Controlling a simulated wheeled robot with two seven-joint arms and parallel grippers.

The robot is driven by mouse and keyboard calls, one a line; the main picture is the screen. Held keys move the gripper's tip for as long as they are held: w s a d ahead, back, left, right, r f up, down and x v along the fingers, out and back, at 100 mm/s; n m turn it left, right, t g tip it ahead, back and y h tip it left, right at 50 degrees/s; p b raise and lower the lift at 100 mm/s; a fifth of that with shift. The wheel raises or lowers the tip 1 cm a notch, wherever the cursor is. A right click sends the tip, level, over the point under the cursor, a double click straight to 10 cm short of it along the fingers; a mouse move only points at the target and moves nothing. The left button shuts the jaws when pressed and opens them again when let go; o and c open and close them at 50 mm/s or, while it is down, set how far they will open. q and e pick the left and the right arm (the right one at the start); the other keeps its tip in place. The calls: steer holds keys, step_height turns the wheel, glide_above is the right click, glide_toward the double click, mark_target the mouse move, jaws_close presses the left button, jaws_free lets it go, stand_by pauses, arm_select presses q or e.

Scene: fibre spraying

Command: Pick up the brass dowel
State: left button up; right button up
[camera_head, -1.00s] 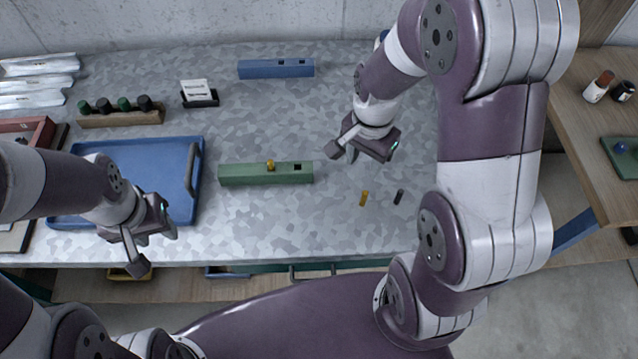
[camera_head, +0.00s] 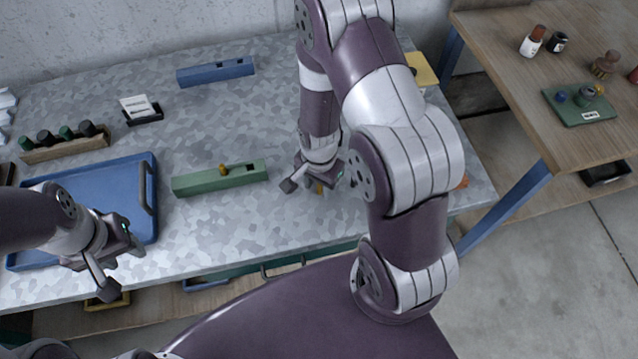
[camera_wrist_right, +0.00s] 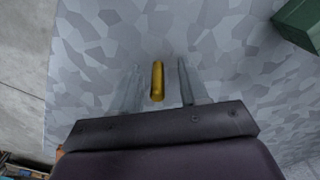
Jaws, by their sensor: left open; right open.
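The brass dowel (camera_wrist_right: 157,80) is a short golden rod on the grey mottled table. In the right wrist view it lies between the two spread fingers of my right gripper (camera_wrist_right: 160,92), with a gap on each side. I cannot tell whether the dowel stands or lies. In the head view my right gripper (camera_head: 312,185) is low over the table, and only a bit of the dowel (camera_head: 319,188) shows behind it. My left gripper (camera_head: 120,269) is open and empty near the front of the blue tray (camera_head: 148,225).
A green block (camera_head: 196,184) with a brass-coloured knob (camera_head: 222,169) stands left of my right gripper. A blue block (camera_head: 213,72) and a card holder (camera_head: 143,114) are farther back. A wooden side table (camera_head: 500,60) with bottles stands at the right.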

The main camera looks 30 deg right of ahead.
steer(key=shift+s+d, duration=0.1)
jaws_close()
arm_select(q)
steer(key=shift+s+d, duration=0.1)
steer(key=shift+s, duration=0.05)
arm_select(e)
steer(key=shift+r, duration=0.1)
